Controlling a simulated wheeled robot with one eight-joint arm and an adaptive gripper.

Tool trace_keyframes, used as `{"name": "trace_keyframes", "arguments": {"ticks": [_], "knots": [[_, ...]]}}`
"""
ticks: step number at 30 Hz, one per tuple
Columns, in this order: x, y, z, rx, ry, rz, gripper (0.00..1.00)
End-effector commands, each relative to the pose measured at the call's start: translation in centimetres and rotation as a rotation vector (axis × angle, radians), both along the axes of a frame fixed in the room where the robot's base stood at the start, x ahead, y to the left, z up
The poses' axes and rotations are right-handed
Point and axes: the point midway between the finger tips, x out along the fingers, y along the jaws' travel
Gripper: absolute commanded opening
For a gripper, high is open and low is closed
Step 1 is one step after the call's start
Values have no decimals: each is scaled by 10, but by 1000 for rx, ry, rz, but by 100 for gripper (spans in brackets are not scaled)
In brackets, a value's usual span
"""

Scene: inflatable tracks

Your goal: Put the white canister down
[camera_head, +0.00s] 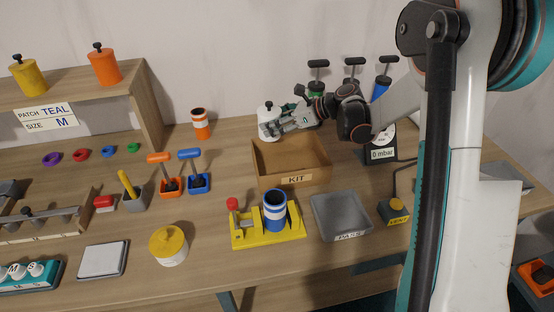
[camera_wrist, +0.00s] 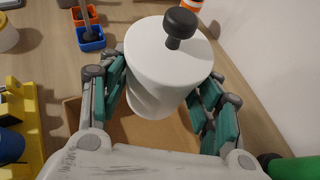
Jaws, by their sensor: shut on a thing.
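The white canister (camera_head: 267,124) has a black knob on its lid. In the wrist view the canister (camera_wrist: 165,60) stands between the teal-padded fingers of my gripper (camera_wrist: 165,95), which is shut on it. In the head view my gripper (camera_head: 293,122) comes in from the right and holds the canister roughly upright near the back left corner of the KIT box (camera_head: 297,180). I cannot tell whether its base touches the table, as the base is partly hidden in the wrist view.
Orange (camera_head: 170,187) and blue (camera_head: 199,183) bins with handled tools sit left of the box. Pumps (camera_head: 318,80) stand behind my arm. Bare table (camera_head: 228,150) shows left of the KIT box.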

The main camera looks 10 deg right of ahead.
Motion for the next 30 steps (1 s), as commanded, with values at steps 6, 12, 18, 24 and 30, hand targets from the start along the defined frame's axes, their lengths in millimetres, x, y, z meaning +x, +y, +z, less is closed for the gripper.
{"name": "trace_keyframes", "arguments": {"ticks": [6,12,18,24,30], "knots": [[0,0,-57,0,0,-1,33],[0,0,-87,0,0,-1,33],[0,0,-97,0,0,-1,33],[0,0,-126,0,0,-1,33],[0,0,-134,0,0,-1,33]]}}
